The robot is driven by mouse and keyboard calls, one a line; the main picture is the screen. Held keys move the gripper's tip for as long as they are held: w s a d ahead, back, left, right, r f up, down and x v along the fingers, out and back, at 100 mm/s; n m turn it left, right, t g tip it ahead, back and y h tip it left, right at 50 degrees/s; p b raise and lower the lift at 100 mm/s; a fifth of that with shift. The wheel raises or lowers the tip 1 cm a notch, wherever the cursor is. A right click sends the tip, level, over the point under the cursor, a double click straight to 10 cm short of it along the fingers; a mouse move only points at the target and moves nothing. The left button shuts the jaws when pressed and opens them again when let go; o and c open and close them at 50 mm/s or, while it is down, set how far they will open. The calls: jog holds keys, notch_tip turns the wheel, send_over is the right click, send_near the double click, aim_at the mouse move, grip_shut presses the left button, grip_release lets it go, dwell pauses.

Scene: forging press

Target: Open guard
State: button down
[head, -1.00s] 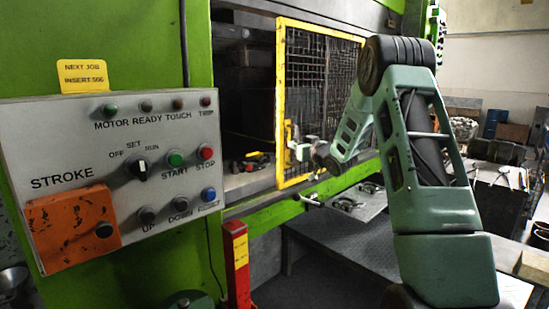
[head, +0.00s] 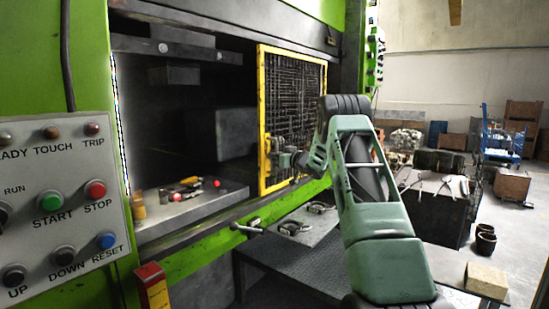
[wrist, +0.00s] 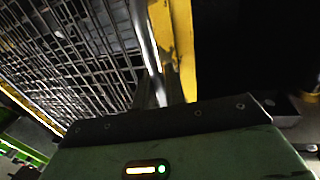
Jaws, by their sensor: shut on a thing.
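The guard (head: 293,110) is a yellow-framed mesh door at the right part of the press opening. To its left the opening is uncovered, with a dark interior. My gripper (head: 277,156) is at the guard's left frame post, at about mid-height or a little below. In the wrist view the mesh (wrist: 70,60) is on the left and the yellow post (wrist: 183,45) runs down the middle. My gripper (wrist: 160,93) is shut around a pale upright handle bar (wrist: 147,40) beside that post. The fingertips are dark and partly hidden.
A control panel (head: 60,215) stands at the left, with a red post (head: 151,287) below. Tools and a red-tipped piece (head: 217,183) lie on the press bed (head: 180,210). A side table (head: 300,232) holds tongs. Open floor (head: 520,235) lies at the right.

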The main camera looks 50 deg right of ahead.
jog(key=shift+d, duration=0.2)
jog(key=c, duration=1.6)
grip_release()
jog(key=shift+o, duration=0.2)
jog(key=s+a+b, duration=0.3)
jog(key=s+b, duration=0.3)
jog(key=s, duration=1.1)
jog(key=shift+s, duration=0.1)
